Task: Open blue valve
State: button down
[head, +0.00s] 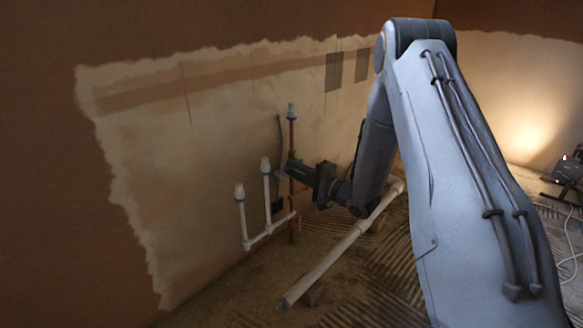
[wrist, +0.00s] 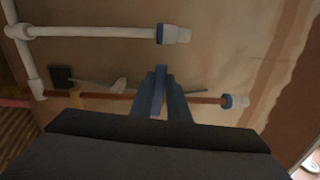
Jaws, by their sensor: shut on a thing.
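My gripper (head: 288,170) reaches to the copper-coloured pipe (head: 291,136) by the plastered wall. In the wrist view my gripper (wrist: 160,98) has its fingers closed around a narrow blue piece, the blue valve's handle (wrist: 160,82), in front of the copper pipe (wrist: 206,99). The valve's body is mostly hidden behind the fingers, and the handle's exact angle is hard to tell. In the head view the valve is hidden by my gripper.
White pipes (head: 242,222) with blue-banded ends stand left of the copper pipe. A long white pipe (head: 335,255) lies over supports on the ridged floor. A dark lamp-like device (head: 568,170) with cables stands at the far right.

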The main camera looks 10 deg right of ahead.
jog(key=r+m+p, duration=0.1)
jog(key=m+p, duration=0.1)
jog(key=d+r+m+p, duration=0.1)
jog(key=m+p, duration=0.1)
jog(key=w+r+m+p, duration=0.1)
jog(key=m+p, duration=0.1)
jog(key=m, duration=0.1)
jog(key=shift+d+r, duration=0.15)
jog(key=c, duration=1.8)
grip_release()
jog(key=shift+s, duration=0.1)
jog(key=shift+o, duration=0.2)
jog(key=p+v, duration=0.6)
jog(key=v, duration=0.5)
jog(key=shift+s+d, duration=0.15)
jog(key=shift+s, duration=0.25)
